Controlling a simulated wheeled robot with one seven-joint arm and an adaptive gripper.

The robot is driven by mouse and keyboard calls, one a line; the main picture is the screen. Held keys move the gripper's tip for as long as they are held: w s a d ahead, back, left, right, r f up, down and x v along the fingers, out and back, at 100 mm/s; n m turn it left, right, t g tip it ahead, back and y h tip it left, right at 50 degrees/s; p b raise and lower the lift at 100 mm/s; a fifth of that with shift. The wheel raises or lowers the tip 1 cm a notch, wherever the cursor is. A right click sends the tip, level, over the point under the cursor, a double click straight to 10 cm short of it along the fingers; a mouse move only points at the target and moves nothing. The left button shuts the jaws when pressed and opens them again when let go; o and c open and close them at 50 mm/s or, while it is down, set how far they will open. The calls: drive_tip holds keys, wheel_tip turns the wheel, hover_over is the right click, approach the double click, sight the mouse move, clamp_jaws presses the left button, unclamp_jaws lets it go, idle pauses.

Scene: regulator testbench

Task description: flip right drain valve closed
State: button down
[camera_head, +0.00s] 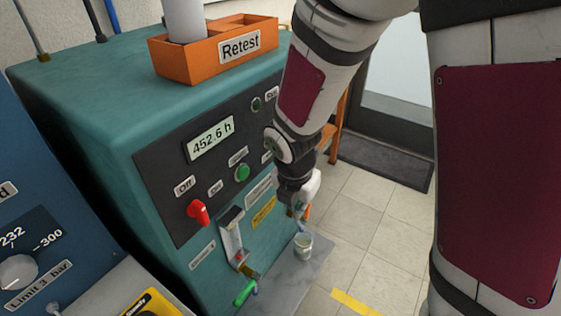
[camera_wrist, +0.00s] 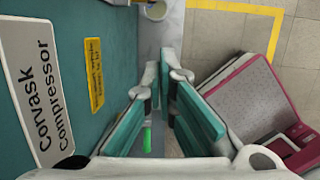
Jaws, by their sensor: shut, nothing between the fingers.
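My gripper (camera_head: 304,215) is shut and empty, low in front of the teal compressor's right side. Its two teal fingers (camera_wrist: 166,68) show in the wrist view. The right drain valve is not clearly visible; my gripper covers that area in the head view. A small cup (camera_head: 303,246) stands just below my gripper, and it also shows at the top of the wrist view (camera_wrist: 155,11). To the left, another drain valve has a green handle (camera_head: 244,293) slanting down. A green handle (camera_wrist: 147,139) also shows between my fingers' bases, beyond them.
The teal compressor (camera_head: 95,95) carries a dark panel with a red knob (camera_head: 198,212) and green button (camera_head: 242,173). An orange Retest tray (camera_head: 185,67) sits on top. A grey slab (camera_head: 290,278) lies under the cup. Tiled floor (camera_head: 375,215) is open to the right.

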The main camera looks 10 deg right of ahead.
sight(307, 211)
drive_tip(key=shift+w+a+f+n, duration=0.2)
drive_tip(key=shift+f+n, duration=0.25)
drive_tip(key=shift+w+a+f+n, duration=0.15)
drive_tip(key=shift+a+f+n, duration=0.05)
drive_tip(key=shift+f+n, duration=0.25)
drive_tip(key=w+d+f+b, duration=0.3)
drive_tip(key=w+f, duration=0.2)
drive_tip(key=f, duration=0.4)
drive_tip(key=shift+w+d+f+b, duration=0.15)
drive_tip(key=shift+d+f+b, duration=0.15)
drive_tip(key=shift+b, duration=0.1)
drive_tip(key=shift+d, duration=0.1)
drive_tip(key=shift+w+d+r, duration=0.25)
drive_tip(key=shift+w, duration=0.1)
